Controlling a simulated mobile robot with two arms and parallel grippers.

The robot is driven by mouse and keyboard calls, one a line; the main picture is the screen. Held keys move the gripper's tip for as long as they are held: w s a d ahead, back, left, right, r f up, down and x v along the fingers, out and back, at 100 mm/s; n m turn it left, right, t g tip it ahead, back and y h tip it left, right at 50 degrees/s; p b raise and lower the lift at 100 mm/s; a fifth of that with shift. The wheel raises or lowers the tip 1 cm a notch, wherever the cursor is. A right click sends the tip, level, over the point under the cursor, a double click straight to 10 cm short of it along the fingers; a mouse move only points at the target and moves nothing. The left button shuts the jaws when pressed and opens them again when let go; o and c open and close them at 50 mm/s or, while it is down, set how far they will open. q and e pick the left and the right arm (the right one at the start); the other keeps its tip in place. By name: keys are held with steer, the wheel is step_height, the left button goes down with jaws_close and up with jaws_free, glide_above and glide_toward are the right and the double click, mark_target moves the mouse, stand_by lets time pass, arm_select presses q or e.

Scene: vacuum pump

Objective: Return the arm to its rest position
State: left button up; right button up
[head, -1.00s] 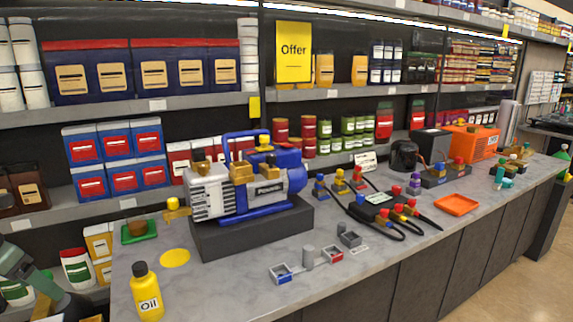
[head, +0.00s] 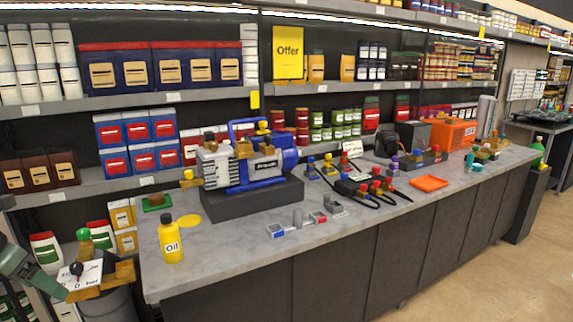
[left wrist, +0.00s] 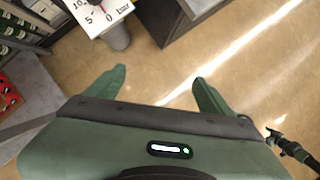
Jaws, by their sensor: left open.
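My left gripper (left wrist: 160,76) is open and empty in the left wrist view, with its two green fingers wide apart above the tan floor. In the head view my green left arm comes in at the lower left edge, beside a white gauge card (head: 80,274) on a grey stand. The same card, marked in bar, shows at the top of the left wrist view (left wrist: 100,14). Nothing is between the fingers. My right gripper is not recognisable in either view; a small dark part at the right edge of the wrist view is unclear.
The grey counter (head: 230,248) holds a blue pump (head: 262,168) on a dark block, a yellow oil bottle (head: 171,240), a yellow disc, hoses and an orange tray (head: 429,183). Stocked shelves stand behind. The floor (head: 470,270) in front of the counter is clear.

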arm_select(q)
steer(key=w+d+f+n+t+h, duration=0.25)
steer(key=w+d+f+h, duration=0.2)
steer(key=d+f, duration=0.35)
steer(key=w+d+f+n+t+h, duration=0.1)
steer(key=w+d+f+n+h, duration=0.35)
steer(key=d+f, duration=0.35)
step_height(320, 180, down, 18)
steer(key=s+n+t+y, duration=0.2)
steer(key=n+t+y, duration=0.25)
steer(key=n, duration=0.75)
steer(key=s+d+f+n+g+y, duration=0.1)
steer(key=s+f+n+g+y, duration=0.35)
steer(key=s+f+n, duration=1.2)
steer(key=s+d+f+g, duration=0.2)
steer(key=s+f, duration=0.4)
steer(key=s, duration=0.5)
steer(key=s+d+f+n+g+y, duration=0.1)
steer(key=s+d+f, duration=0.3)
steer(key=s, duration=0.8)
steer(key=s+d+f+g, duration=0.3)
steer(key=s+f, duration=0.5)
steer(key=s, duration=0.3)
steer(key=shift+s+d+g+p, duration=0.25)
steer(key=shift+s+g+p, duration=0.15)
steer(key=shift+g+p, duration=0.05)
arm_select(e)
steer(key=shift+w+a+r, duration=0.1)
steer(key=shift+w+r, duration=0.25)
steer(key=shift+r, duration=0.1)
